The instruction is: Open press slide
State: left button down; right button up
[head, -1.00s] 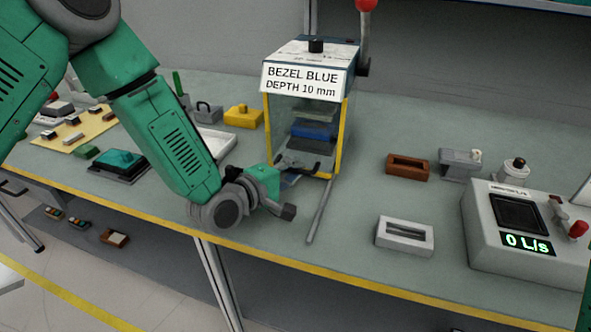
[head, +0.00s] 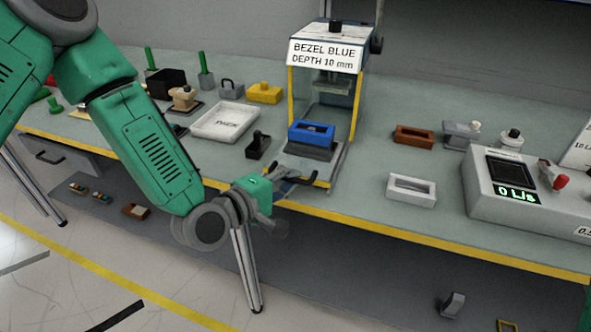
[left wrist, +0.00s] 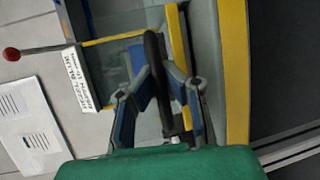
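The press (head: 356,105) has a clear-sided housing with yellow edges and a sign reading "BEZEL BLUE DEPTH 10 mm". Its slide (head: 334,166) stands out at the front, toward the table edge. A blue frame-shaped part (head: 312,134) sits on a dark block on the slide. My left gripper (head: 300,178) is at the slide's front handle. In the left wrist view, the left gripper's fingers (left wrist: 158,75) lie on both sides of the dark handle bar (left wrist: 153,50) and appear closed on it. My right gripper is out of view.
A white slotted block (head: 411,190), a brown block (head: 414,135) and a grey leak tester (head: 520,190) stand right of the press. A white tray (head: 224,121) and a small black fixture (head: 258,147) stand left. The yellow table edge (head: 400,231) runs close to the slide.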

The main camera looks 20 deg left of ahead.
pick_arm(q)
jog(key=shift+s+a+f, duration=0.1)
jog(key=shift+s+f, duration=0.1)
jog(key=shift+s, duration=0.85)
jog(key=c, duration=1.6)
grip_release()
jog(key=shift+w, duration=0.1)
jog(key=v, duration=0.7)
jog(key=shift+a, duration=0.15)
